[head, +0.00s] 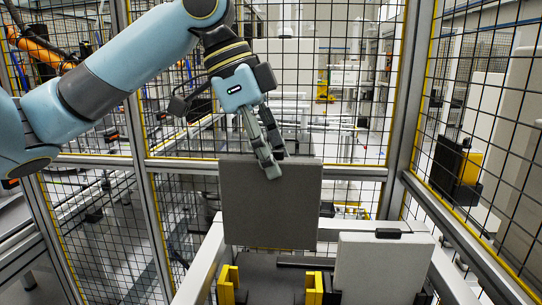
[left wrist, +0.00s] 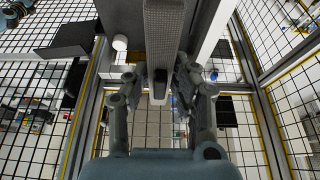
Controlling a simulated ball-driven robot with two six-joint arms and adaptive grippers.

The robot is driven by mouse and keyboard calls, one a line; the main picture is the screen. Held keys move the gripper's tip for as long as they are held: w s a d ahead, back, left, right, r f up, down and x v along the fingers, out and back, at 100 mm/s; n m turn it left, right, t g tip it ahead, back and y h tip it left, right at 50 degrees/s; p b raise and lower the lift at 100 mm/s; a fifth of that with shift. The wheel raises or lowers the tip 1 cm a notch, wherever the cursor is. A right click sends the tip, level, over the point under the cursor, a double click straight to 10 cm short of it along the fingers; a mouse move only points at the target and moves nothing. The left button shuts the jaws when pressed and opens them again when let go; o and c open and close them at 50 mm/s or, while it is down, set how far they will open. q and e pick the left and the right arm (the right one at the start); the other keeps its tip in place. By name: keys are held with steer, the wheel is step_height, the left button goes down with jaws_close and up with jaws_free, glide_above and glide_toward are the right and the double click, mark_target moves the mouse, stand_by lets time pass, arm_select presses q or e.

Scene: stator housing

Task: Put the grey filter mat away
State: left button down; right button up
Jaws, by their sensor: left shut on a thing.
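The grey filter mat (head: 270,205) is a flat, square, dark grey panel hanging upright in the head view. My left gripper (head: 272,158) is shut on its top edge from above. The mat is above the white-railed frame, behind the yellow brackets. In the left wrist view the mat (left wrist: 163,35) shows nearly edge-on as a textured grey strip, between the fingers of my left gripper (left wrist: 163,82). The part of the mat under the fingers is hidden. My right gripper is not in view.
Two yellow brackets (head: 314,288) stand at the front of the frame. A white panel (head: 383,268) with a dark clip on top stands upright at the right. A wire-mesh fence with grey posts (head: 406,95) closes off the back and sides.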

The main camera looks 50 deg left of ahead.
arm_select(q)
steer(key=b, duration=0.3)
glide_above(278, 245)
steer(key=a, duration=0.2)
steer(key=shift+d+f, duration=0.1)
steer(key=shift+f, duration=2.95)
steer(key=shift+f+b, duration=1.45)
steer(key=shift+f, duration=1.7)
steer(key=c, duration=1)
jaws_free()
steer(key=shift+c, duration=0.2)
step_height(278, 245, up, 10)
